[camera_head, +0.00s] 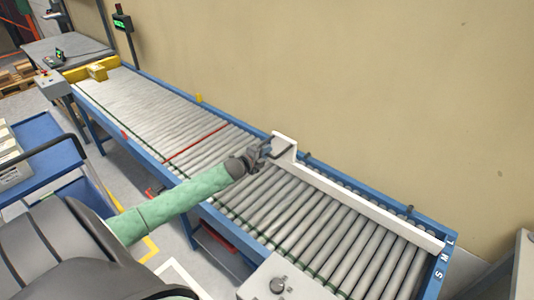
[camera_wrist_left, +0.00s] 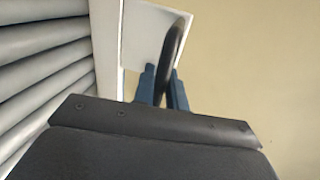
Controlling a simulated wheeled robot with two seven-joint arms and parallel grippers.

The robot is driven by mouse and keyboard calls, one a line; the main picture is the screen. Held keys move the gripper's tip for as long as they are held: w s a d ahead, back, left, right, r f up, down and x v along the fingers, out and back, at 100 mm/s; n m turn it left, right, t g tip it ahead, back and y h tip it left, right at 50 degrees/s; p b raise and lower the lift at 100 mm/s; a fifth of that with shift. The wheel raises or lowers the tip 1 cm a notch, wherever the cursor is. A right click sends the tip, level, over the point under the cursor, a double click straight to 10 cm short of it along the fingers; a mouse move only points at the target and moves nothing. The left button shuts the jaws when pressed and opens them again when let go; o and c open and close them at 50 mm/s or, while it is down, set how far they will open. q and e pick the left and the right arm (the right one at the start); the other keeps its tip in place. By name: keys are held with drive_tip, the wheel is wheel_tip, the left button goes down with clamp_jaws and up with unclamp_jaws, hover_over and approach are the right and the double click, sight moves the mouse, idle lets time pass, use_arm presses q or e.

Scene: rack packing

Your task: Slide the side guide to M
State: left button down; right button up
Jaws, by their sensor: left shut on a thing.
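The side guide (camera_head: 360,198) is a long white rail lying lengthwise along the far side of the roller conveyor, with a raised white end plate. Its right end lies near the letters S, M and L (camera_head: 445,257) on the blue end rail, appearing between M and L. My left gripper (camera_head: 270,151) is at the end plate. In the left wrist view my left gripper (camera_wrist_left: 164,90) is shut on a black loop handle (camera_wrist_left: 176,45) on the white plate (camera_wrist_left: 148,35). My right gripper is out of view.
The roller conveyor (camera_head: 320,215) is empty of boxes. A red line (camera_head: 196,143) crosses it. A yellow stop (camera_head: 97,71) stands at the far left end. A grey control box with a knob (camera_head: 278,284) is at the near edge. The wall is close behind.

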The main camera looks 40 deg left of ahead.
use_arm(q)
drive_tip(key=c, duration=1.5)
unclamp_jaws()
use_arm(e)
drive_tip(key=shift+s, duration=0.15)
